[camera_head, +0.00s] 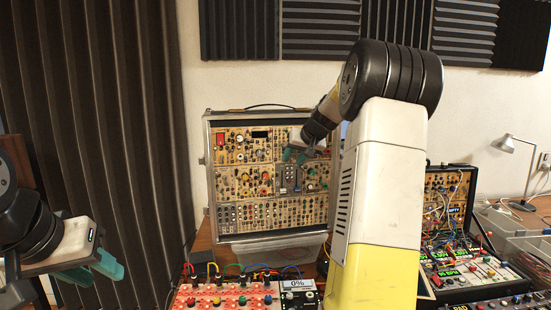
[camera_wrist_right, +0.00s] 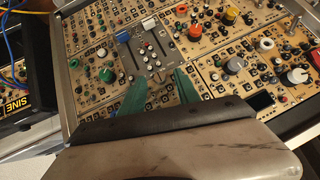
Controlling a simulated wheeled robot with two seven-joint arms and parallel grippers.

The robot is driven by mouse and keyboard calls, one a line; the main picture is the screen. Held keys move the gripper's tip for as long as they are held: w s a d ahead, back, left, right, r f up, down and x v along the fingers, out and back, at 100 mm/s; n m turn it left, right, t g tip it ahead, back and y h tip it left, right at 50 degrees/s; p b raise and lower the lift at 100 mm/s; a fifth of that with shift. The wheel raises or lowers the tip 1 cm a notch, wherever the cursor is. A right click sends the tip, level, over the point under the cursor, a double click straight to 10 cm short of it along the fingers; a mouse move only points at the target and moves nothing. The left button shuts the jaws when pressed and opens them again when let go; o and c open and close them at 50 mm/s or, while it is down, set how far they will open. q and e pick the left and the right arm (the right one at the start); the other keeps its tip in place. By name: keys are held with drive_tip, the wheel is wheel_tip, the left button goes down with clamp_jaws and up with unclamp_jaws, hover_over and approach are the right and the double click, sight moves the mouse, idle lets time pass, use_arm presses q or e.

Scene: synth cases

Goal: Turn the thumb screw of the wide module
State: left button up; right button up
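The synth case (camera_head: 209,170) stands upright at the centre of the head view, filled with tan modules. I cannot tell for sure which module is the wide one, and no thumb screw is clear at this size. My right gripper (camera_head: 298,155) is in front of the case's upper right part. In the right wrist view its green fingers (camera_wrist_right: 160,92) are apart with nothing between them, over the panels near a grey slider module (camera_wrist_right: 150,56). My left gripper (camera_head: 92,270) is at the lower left, away from the case, its green fingers apart and empty.
A red panel with coloured knobs (camera_head: 225,298) and a small box reading 0% (camera_head: 298,285) lie in front of the case. A second case with patch cables (camera_head: 450,195) stands to the right. A desk lamp (camera_head: 507,144) is farther right. A dark curtain (camera_head: 110,110) hangs at left.

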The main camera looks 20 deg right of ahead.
drive_tip(key=shift+c, duration=0.2)
clamp_jaws()
